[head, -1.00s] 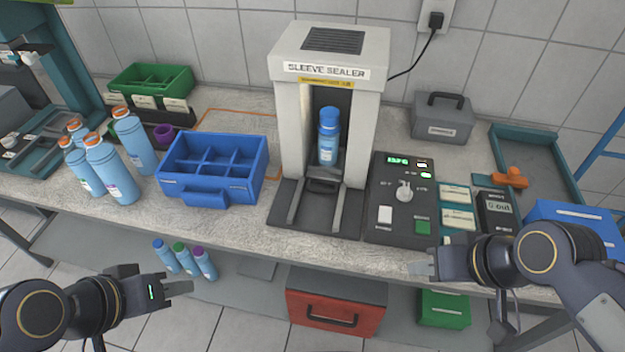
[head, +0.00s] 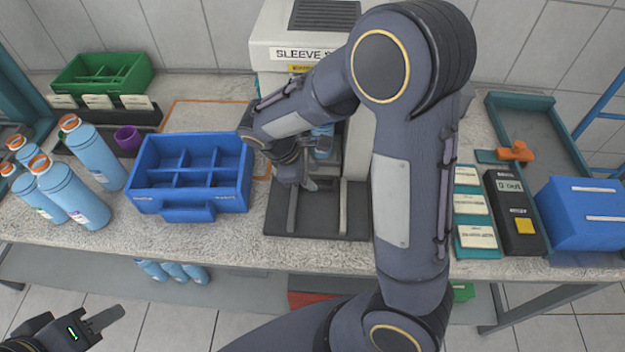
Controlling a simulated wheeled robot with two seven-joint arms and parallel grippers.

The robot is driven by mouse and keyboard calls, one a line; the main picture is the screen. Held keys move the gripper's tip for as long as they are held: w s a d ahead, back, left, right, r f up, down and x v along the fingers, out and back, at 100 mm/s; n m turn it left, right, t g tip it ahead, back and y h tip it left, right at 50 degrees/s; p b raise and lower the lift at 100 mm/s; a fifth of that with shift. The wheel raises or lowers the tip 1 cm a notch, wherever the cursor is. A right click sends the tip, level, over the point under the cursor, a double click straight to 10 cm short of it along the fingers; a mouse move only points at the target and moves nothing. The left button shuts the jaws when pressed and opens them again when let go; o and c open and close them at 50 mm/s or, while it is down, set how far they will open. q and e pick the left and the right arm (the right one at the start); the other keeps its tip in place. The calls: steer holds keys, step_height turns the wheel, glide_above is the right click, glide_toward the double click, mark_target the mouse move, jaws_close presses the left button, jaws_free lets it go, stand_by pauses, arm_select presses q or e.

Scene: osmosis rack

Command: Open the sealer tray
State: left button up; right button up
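The sleeve sealer (head: 300,52) stands at the back middle of the bench, mostly covered by my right arm. A blue bottle (head: 322,131) shows in part inside its opening. The sealer's dark base with two rails (head: 325,215) extends forward and looks empty. The tray and its handle are mostly hidden behind my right gripper. My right gripper (head: 312,165) is at the front of the opening, above the rails. Its fingers look spread apart, and contact with the handle cannot be made out. My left gripper (head: 103,320) is low at the left, in front of the bench and away from the sealer.
A blue divided crate (head: 190,208) stands close left of the sealer. Several blue bottles (head: 97,155) and a purple cup (head: 127,138) are further left. Label cards (head: 472,205), a black meter (head: 512,212) and a blue box (head: 585,215) lie at the right.

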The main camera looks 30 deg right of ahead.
mark_target(323, 188)
steer(key=x, duration=0.5)
steer(key=shift+d+f, duration=0.15)
steer(key=shift+f, duration=0.25)
jaws_close()
